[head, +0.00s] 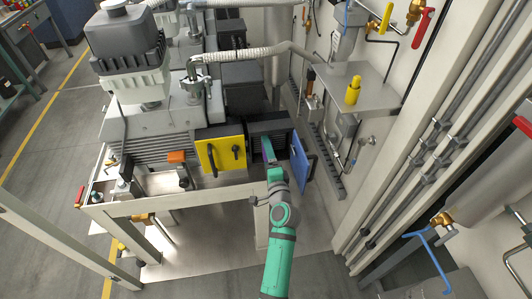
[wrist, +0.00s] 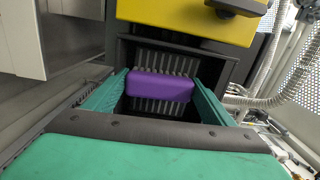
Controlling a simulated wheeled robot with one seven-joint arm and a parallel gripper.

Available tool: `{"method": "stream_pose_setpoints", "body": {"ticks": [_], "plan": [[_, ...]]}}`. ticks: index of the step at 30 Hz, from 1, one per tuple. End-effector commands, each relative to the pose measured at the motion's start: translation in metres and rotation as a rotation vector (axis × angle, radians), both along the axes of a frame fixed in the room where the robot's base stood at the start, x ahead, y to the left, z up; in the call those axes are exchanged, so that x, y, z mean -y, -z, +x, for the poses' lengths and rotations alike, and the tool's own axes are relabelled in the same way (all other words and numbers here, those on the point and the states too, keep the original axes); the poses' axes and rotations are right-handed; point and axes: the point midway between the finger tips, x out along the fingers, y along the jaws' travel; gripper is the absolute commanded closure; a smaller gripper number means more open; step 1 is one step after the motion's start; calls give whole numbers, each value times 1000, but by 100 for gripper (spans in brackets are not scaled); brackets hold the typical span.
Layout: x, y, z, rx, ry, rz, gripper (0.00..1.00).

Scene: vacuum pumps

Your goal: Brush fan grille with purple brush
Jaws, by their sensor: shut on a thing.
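The purple brush (wrist: 159,86) is held crosswise between the two teal fingers of my gripper (wrist: 161,84). The fan grille (wrist: 160,107), a dark square frame with pale parallel slats, lies behind the brush in the wrist view. Slats show above and below the brush. The brush is at the grille's face, but I cannot tell whether its bristles touch. In the head view my gripper (head: 269,152) reaches into the front of the dark fan housing, and the grille (head: 284,141) shows partly to its right. The brush is not clearly visible there.
A yellow panel with black handles (head: 221,149) is immediately left of the grille. A blue panel (head: 302,163) stands out at its right, close to my gripper. The pale bench frame (head: 160,206) runs below. A corrugated hose (wrist: 265,95) is at right in the wrist view.

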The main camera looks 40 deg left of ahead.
Motion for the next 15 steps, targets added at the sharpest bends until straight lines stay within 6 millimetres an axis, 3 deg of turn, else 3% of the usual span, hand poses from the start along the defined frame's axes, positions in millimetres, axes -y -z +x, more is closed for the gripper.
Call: {"method": "stream_pose_setpoints", "body": {"ticks": [1,4,15], "plan": [[17,8,17,1,35,-18,51],[26,7,24,4,45,-17,51],[28,-3,25,3,41,-17,51]]}}
